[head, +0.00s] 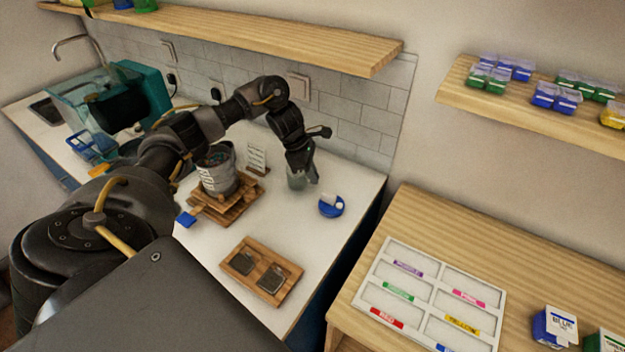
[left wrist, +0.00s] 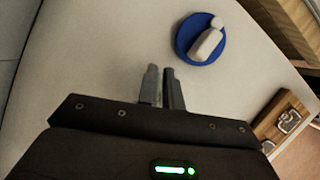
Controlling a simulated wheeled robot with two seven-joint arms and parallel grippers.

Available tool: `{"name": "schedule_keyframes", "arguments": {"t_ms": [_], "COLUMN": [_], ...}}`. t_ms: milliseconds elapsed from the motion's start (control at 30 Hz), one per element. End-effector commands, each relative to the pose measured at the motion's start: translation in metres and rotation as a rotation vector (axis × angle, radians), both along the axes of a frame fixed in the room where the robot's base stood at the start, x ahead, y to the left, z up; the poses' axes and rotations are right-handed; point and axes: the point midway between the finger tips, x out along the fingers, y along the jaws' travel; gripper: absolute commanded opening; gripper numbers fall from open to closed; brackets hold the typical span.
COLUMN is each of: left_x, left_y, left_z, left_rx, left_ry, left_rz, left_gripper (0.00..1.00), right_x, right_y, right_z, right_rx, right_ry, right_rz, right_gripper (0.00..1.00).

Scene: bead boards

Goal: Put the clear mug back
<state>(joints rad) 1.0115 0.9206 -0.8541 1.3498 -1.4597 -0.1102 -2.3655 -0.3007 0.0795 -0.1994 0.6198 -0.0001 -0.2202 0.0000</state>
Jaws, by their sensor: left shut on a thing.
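The clear mug (head: 296,181) shows as a small see-through grey-green shape at the back right of the white counter, just under my left gripper (head: 303,172). My left gripper is shut on it, pointing down. I cannot tell whether the mug touches the counter. In the left wrist view the fingers of the left gripper (left wrist: 162,88) are close together, and the mug cannot be made out there. A wooden tray (head: 238,277) with two dark square recesses lies at the counter's front; its corner shows in the left wrist view (left wrist: 268,126). My right gripper is not in view.
A blue dish (head: 327,211) with white pieces sits right of the mug. A grey bucket (head: 215,178) on a wooden stand and a small card (head: 257,157) stand left. A labelled white board (head: 398,262) lies on the wooden table. Counter between mug and tray is clear.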

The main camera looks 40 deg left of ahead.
Motion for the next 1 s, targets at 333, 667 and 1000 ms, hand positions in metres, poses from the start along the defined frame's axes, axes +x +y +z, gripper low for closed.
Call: {"name": "schedule_keyframes", "arguments": {"t_ms": [333, 667, 1000], "left_x": [-0.001, -0.001, -0.001], "left_y": [0.000, 0.000, 0.000], "left_z": [-0.023, -0.027, -0.026], "left_rx": [-0.001, 0.000, 0.000], "left_ry": [0.001, 0.002, 0.002], "left_rz": [0.001, 0.001, 0.000], "left_gripper": [0.00, 0.10, 0.29], "right_x": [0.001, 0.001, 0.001], "right_y": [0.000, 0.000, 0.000], "right_z": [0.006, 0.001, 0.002], "right_rx": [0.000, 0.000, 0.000], "right_ry": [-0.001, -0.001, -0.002], "right_rz": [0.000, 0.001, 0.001], "right_gripper": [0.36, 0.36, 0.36]}}
